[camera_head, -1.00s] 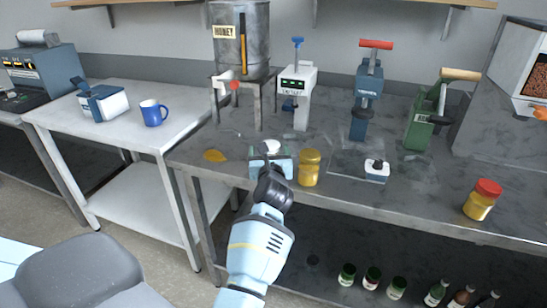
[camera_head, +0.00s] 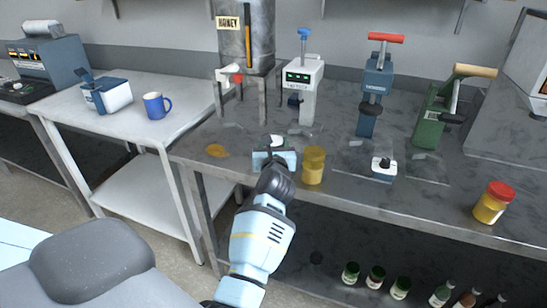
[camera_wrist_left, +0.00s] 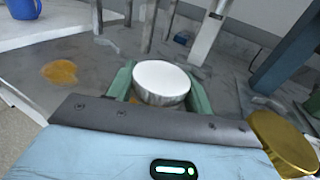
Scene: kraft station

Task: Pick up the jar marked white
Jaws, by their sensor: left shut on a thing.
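The jar with a white lid (camera_head: 277,141) stands near the front edge of the grey counter, mostly hidden behind my left gripper (camera_head: 274,152). In the left wrist view the round white lid (camera_wrist_left: 162,78) sits between the two green fingers, which are shut on the jar from both sides. I cannot tell whether the jar touches the counter. A jar with a gold-yellow lid (camera_head: 313,165) stands just right of the gripper; its lid (camera_wrist_left: 284,140) also shows at the right of the wrist view. My right gripper is not in view.
A jar with a red lid (camera_head: 492,202) stands at the counter's right. A honey tank (camera_head: 245,42) and several press-like devices stand behind. Several bottles are on the lower shelf.

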